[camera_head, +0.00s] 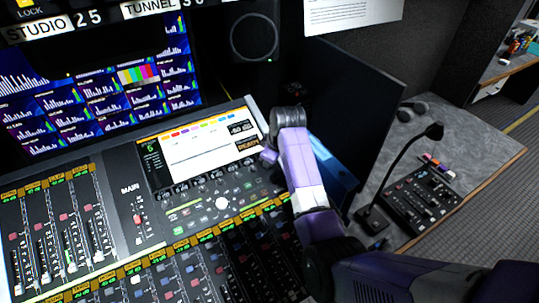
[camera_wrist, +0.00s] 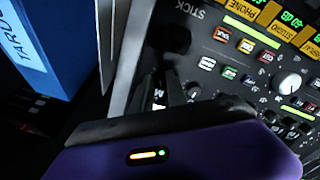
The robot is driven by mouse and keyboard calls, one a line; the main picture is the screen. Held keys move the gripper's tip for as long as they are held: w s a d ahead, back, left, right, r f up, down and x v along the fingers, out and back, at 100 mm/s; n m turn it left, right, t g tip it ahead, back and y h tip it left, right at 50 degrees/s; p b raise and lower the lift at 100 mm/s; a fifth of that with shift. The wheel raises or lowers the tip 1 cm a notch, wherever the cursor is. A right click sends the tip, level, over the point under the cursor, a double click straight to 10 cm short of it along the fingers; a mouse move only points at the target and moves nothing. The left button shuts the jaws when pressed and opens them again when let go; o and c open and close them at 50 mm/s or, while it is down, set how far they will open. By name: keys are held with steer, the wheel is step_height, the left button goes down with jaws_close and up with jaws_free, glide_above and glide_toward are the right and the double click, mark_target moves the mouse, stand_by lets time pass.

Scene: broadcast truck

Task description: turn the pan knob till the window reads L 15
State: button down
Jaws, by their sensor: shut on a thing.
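The mixing console (camera_head: 122,200) has a lit screen (camera_head: 205,145). At the screen's right edge is a small dark window with orange characters (camera_head: 247,144), too small to read surely. My gripper (camera_head: 268,156) is at the console's upper right, just right of that window. In the wrist view my gripper's dark fingers (camera_wrist: 168,88) are close together, shut on what appears to be the pan knob, a dark shape (camera_wrist: 172,40) by their tips. The fingers and shadow hide most of it, and its pointer does not show.
A white round knob (camera_head: 222,204) and several small buttons lie left of my arm. A blue binder (camera_head: 335,168) and a dark monitor panel (camera_head: 345,105) stand close on the right. A gooseneck microphone (camera_head: 405,170) and small control box (camera_head: 425,200) are farther right.

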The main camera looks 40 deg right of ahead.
steer(key=n+p, duration=0.1)
steer(key=n, duration=0.4)
steer(key=shift+a+p, duration=0.1)
steer(key=shift+p, duration=0.3)
stand_by(0.4)
steer(key=c, duration=1.3)
jaws_free()
steer(key=shift+r, duration=0.15)
steer(key=b+v, duration=0.1)
steer(key=v, duration=0.6)
steer(key=shift+s+r, duration=0.15)
steer(key=shift+r, duration=0.1)
